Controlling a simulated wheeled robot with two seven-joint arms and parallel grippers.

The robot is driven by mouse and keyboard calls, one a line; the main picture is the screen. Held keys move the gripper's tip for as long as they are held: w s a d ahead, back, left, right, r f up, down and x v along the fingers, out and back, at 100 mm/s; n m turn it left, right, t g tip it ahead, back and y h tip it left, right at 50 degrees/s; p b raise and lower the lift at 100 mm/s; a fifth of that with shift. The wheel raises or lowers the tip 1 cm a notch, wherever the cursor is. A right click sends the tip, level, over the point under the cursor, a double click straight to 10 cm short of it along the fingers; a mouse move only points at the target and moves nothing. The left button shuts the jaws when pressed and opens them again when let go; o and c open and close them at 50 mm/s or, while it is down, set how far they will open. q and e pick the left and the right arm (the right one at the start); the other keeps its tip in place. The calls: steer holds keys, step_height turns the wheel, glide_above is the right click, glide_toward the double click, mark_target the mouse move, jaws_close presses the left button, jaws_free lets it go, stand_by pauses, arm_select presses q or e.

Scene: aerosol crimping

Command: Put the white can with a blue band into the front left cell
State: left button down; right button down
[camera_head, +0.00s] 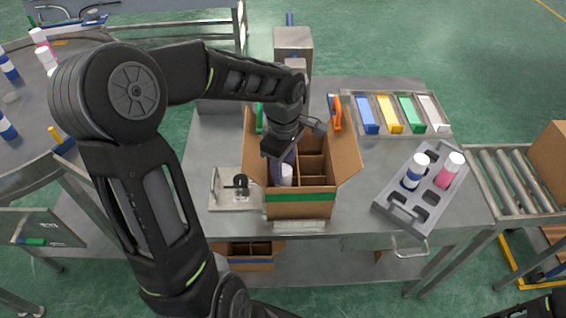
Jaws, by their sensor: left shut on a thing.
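An open cardboard box (300,212) with a green stripe stands on the table, divided into cells. My left gripper (279,150) reaches down over its left side and is shut on a can. Of the white can with a blue band (286,174), a white part and a dark bluish part show below the fingers, at the left column of cells toward the front. The gripper hides much of it. I cannot tell whether it touches the cell floor. The right-hand cells (313,165) look empty.
A grey tray (399,215) at the right holds another blue-and-white can (415,171) and a pink-and-white can (450,171). Coloured bins (390,115) stand behind it. A small fixture (238,188) sits left of the box, whose flaps (347,150) stand open.

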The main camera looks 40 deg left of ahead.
arm_select(q)
steer(key=shift+f, duration=0.5)
steer(key=c, duration=0.8)
jaws_free()
steer(key=shift+o, duration=0.2)
steer(key=shift+r, duration=0.1)
step_height(320, 180, up, 8)
steer(key=shift+f+b, duration=0.2)
steer(key=shift+b, duration=0.55)
